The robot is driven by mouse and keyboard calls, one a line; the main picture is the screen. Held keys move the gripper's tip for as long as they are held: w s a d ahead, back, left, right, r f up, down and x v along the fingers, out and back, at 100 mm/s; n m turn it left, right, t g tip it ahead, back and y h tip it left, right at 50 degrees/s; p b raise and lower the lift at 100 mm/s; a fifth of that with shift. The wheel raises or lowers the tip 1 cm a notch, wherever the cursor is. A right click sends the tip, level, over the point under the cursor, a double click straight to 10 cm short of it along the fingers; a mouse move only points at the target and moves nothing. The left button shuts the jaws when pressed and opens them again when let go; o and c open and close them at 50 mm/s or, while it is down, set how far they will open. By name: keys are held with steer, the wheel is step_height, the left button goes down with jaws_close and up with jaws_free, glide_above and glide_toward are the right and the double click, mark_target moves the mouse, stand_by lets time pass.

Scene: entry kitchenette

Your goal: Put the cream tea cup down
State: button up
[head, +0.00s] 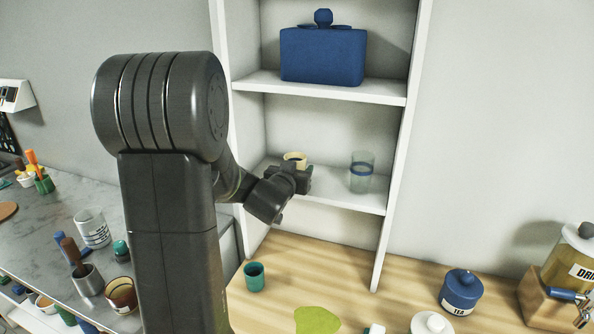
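The cream tea cup (295,157) is upright at the left part of the lower shelf (345,200) in the head view. Only its rim and upper side show; my gripper hides the rest. My gripper (291,174) is at the cup, in front of its lower part. The fingers are too dark and small to tell whether they are closed on it. I cannot tell whether the cup's base touches the shelf.
A blue box (323,55) sits on the shelf above. The wooden counter below holds a teal cup (254,276), a blue lidded jar (461,291) and a green mat (317,320).

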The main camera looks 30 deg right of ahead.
steer(key=shift+f, duration=0.15)
steer(key=o, duration=1.1)
steer(key=shift+a, duration=0.1)
steer(key=b+v, duration=0.1)
steer(key=v, duration=1.1)
